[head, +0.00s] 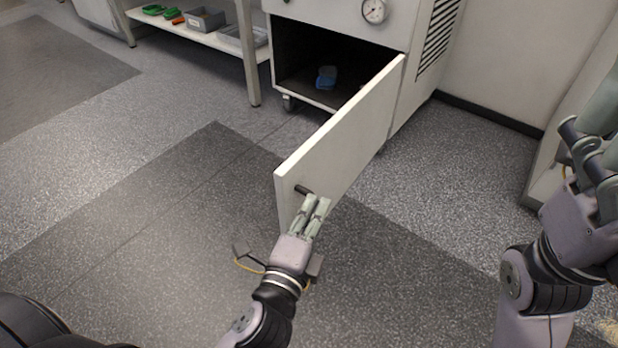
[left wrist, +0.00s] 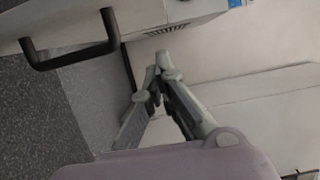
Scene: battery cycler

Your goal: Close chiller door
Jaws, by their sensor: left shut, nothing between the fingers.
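The white chiller (head: 335,22) stands at the top middle of the head view, its lower compartment open. Its white door (head: 345,130) swings out toward me, hinged at the chiller's right side. A dark bar handle (head: 302,190) is near the door's free edge; it also shows as a black handle in the left wrist view (left wrist: 72,58). My left gripper (head: 318,202) is shut and empty, close beside the handle on the door's outer face; in the left wrist view its fingertips (left wrist: 160,62) are apart from the handle. My right gripper (head: 590,150) is at the right edge, fingers partly cut off.
A blue object (head: 326,77) lies inside the chiller. A bench with a lower shelf (head: 200,36) holding grey bins (head: 205,19) and green items stands to the left. A white cabinet (head: 545,180) is at the right. The floor (head: 130,170) left of the door is clear.

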